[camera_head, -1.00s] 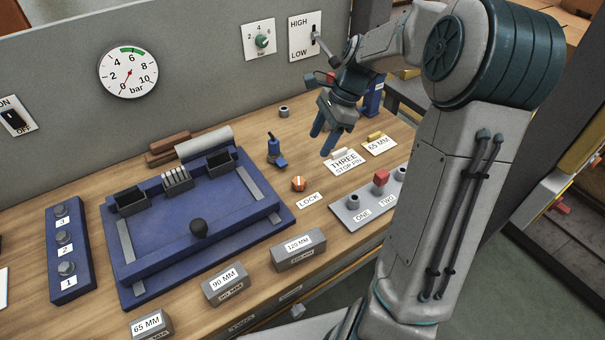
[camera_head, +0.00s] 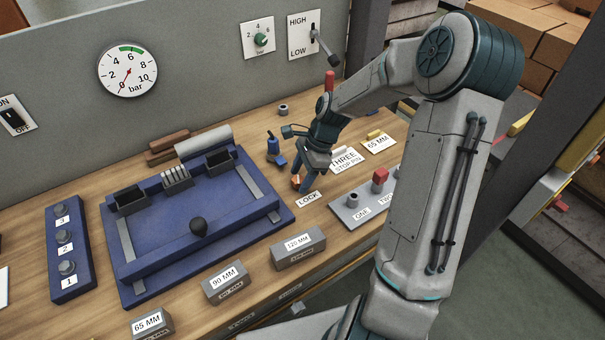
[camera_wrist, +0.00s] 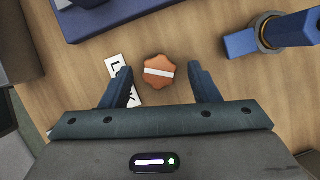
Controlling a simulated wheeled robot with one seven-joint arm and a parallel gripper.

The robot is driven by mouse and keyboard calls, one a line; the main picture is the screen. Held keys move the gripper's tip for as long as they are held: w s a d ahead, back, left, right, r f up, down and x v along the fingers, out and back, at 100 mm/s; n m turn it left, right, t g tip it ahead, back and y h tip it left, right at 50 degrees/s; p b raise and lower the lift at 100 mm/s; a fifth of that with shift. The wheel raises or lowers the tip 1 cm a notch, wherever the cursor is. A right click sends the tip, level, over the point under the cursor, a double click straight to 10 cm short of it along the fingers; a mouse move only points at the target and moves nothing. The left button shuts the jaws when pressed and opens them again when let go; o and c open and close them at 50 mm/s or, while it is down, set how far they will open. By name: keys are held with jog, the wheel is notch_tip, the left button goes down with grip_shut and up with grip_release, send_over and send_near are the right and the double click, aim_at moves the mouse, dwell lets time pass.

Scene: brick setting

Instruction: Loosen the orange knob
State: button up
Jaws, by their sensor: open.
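The orange knob (camera_wrist: 158,72) has a scalloped edge and a white bar across its top. In the wrist view it lies between the two spread fingers of my gripper (camera_wrist: 160,84), with a gap on each side. In the head view my gripper (camera_head: 304,184) points down over the knob (camera_head: 295,182), which is mostly hidden behind the fingers. My gripper is open and holds nothing. The LOCK label (camera_head: 309,199) lies on the table beside the knob; it is partly covered by a finger in the wrist view (camera_wrist: 116,66).
A blue fixture (camera_head: 160,240) with a black ball knob stands left of my gripper. A small blue clamp-like part (camera_head: 275,152) is close behind it. A grey plate (camera_head: 343,213) with pegs and a red block is at the right. Labelled blocks (camera_head: 298,250) line the front.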

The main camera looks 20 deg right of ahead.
jog(key=c, duration=1)
jog(key=shift+o, duration=0.2)
